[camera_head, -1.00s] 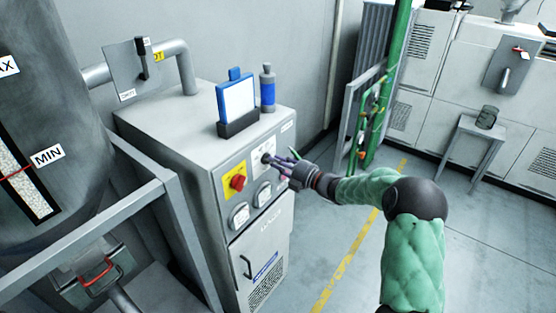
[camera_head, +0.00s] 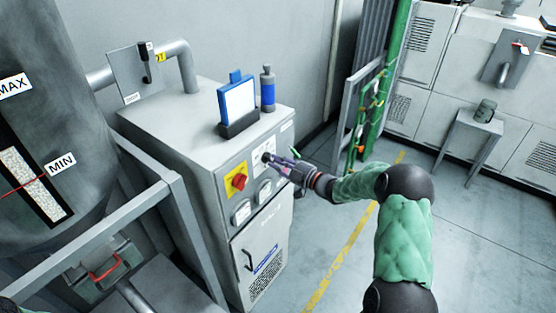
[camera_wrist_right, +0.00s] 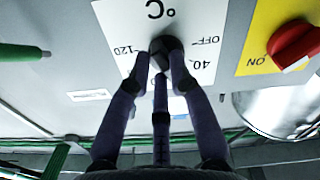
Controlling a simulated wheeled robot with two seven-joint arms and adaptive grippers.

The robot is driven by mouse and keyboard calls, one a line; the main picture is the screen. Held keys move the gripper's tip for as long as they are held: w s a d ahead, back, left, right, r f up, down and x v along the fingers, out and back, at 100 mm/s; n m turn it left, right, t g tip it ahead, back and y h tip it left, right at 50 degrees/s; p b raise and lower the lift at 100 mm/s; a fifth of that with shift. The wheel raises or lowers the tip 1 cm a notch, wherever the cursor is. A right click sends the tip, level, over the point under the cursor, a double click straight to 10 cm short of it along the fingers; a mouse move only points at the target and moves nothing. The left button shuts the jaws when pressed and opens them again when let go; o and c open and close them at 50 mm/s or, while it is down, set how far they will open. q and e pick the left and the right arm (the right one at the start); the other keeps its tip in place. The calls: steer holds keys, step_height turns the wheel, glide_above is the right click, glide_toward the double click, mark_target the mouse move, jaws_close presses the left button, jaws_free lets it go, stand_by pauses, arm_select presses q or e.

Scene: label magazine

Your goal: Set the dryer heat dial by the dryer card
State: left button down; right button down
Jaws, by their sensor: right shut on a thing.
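The dryer (camera_head: 262,235) is a grey cabinet with a control panel on its front. In the right wrist view the heat dial (camera_wrist_right: 166,48) is a dark knob on a white plate (camera_wrist_right: 128,22) marked °C, OFF, 40 and 120, seen upside down. My right gripper (camera_wrist_right: 165,72) has its fingers closed around the dial; in the head view the gripper (camera_head: 275,160) is at the panel's upper part. The dial's pointer is hidden by the fingers. The dryer card (camera_head: 238,100), white with a blue frame, stands in a dark holder on the dryer's top; its text is unreadable. My left gripper is out of view.
A red switch (camera_head: 239,182) on a yellow plate sits left of the dial, with gauges below. A blue-banded bottle (camera_head: 267,92) stands by the card. A hopper marked MAX and MIN (camera_head: 60,163) and a grey rail (camera_head: 95,240) are at left.

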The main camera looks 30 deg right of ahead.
steer(key=shift+f+m, duration=0.15)
steer(key=shift+m, duration=0.35)
steer(key=c, duration=1.1)
jaws_free()
steer(key=v, duration=1.2)
steer(key=shift+a, duration=0.1)
